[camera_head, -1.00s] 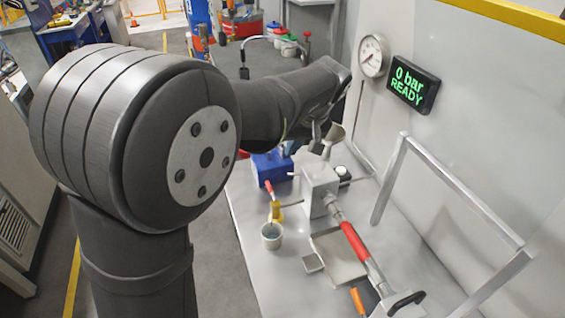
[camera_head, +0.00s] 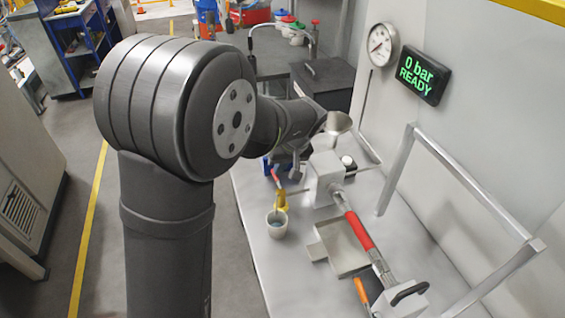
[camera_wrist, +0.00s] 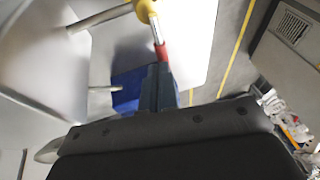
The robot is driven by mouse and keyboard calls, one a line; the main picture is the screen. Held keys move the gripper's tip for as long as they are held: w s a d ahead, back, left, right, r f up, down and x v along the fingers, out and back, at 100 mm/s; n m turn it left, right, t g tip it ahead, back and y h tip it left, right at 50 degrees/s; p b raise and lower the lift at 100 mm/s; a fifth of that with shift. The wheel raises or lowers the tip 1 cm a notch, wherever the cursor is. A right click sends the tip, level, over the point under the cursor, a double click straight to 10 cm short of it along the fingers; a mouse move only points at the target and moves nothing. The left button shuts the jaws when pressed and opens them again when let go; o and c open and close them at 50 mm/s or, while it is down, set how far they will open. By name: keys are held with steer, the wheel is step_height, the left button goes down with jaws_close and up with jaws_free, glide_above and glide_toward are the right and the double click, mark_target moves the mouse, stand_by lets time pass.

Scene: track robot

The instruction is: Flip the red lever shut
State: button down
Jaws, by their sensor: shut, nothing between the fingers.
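The red lever (camera_head: 275,176) slants up and to the left from a small yellow valve body (camera_head: 281,199), behind a small cup of bluish liquid (camera_head: 277,224). My gripper (camera_head: 295,176) is just right of the lever, with its fingers low over the bench. In the wrist view, my shut fingers (camera_wrist: 158,78) point at the red end of the lever (camera_wrist: 161,52), with the yellow valve body (camera_wrist: 147,10) beyond. The fingertips overlap or nearly meet the red end; I cannot tell whether they touch.
A grey block with a funnel (camera_head: 338,123) stands right of the valve. A long bar with a red sleeve (camera_head: 358,230) runs toward the front. A blue object (camera_wrist: 127,90) lies beside my fingers. The display (camera_head: 422,74) reads "0 bar READY". A metal frame (camera_head: 470,190) stands at right.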

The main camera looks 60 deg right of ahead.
steer(key=shift+w+a+n+y, duration=0.2)
steer(key=shift+w+n+y, duration=0.2)
steer(key=shift+n, duration=0.6)
steer(key=shift+w+a+n+y, duration=0.15)
steer(key=shift+a+n+y, duration=0.05)
steer(key=shift+n, duration=0.35)
steer(key=shift+w+a+n+y, duration=0.15)
steer(key=shift+n+y, duration=0.05)
steer(key=shift+n, duration=0.35)
steer(key=a+n+g+y, duration=0.1)
steer(key=n, duration=0.3)
steer(key=a+n+g+y, duration=0.1)
steer(key=a+n, duration=0.1)
steer(key=n, duration=0.2)
steer(key=a+n+g+y, duration=0.1)
steer(key=a+n, duration=0.1)
steer(key=n, duration=0.2)
steer(key=shift+w+a, duration=0.1)
steer(key=shift+w, duration=0.3)
steer(key=shift+s, duration=0.1)
steer(key=shift+s+d, duration=0.45)
steer(key=shift+s, duration=0.2)
